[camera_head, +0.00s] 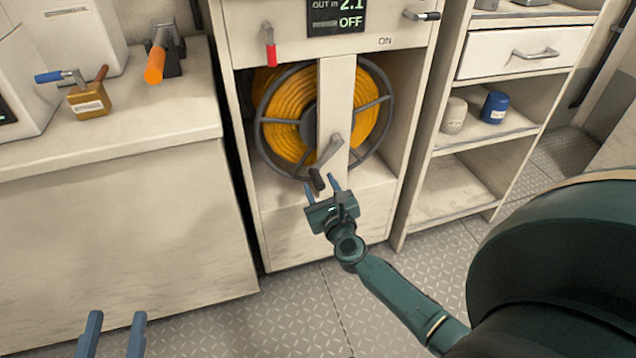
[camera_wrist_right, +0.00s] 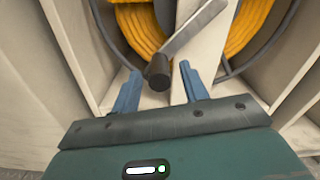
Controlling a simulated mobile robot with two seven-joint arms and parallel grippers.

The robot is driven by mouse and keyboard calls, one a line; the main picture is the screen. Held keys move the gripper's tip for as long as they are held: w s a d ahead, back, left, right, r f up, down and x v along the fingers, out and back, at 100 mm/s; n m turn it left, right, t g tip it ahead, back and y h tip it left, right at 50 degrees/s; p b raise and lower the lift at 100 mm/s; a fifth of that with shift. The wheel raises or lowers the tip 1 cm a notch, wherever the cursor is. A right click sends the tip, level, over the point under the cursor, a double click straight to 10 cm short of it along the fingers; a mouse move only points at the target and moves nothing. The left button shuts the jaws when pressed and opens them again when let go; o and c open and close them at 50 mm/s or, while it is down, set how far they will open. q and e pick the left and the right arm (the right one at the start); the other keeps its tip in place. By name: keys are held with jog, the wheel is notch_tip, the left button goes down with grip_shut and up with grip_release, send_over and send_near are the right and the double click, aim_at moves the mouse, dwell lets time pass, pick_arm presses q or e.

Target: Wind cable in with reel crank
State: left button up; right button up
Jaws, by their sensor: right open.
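The cable reel (camera_head: 288,117) holds coiled yellow cable inside the cabinet, behind a pale upright post (camera_head: 337,100). A grey crank (camera_head: 327,158) is mounted on the post and slants down to a dark handle (camera_head: 317,181). In the right wrist view the crank arm (camera_wrist_right: 195,27) ends in the dark handle (camera_wrist_right: 158,72). My right gripper (camera_head: 321,186) is open just at the handle; in the wrist view the handle shows between and beyond its blue fingertips (camera_wrist_right: 160,80), with no grip on it. My left gripper (camera_head: 115,320) is at the bottom left, its blue fingers apart and empty.
A display (camera_head: 337,15) above the reel reads "OUT m 2.1" and "OFF". A red-handled lever (camera_head: 269,47) and another lever (camera_head: 422,15) flank it. A counter (camera_head: 120,120) stands left, open shelves (camera_head: 470,150) right. The floor before the cabinet is clear.

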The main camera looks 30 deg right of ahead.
jog(key=shift+x, duration=1.15)
jog(key=shift+c, duration=0.5)
grip_shut()
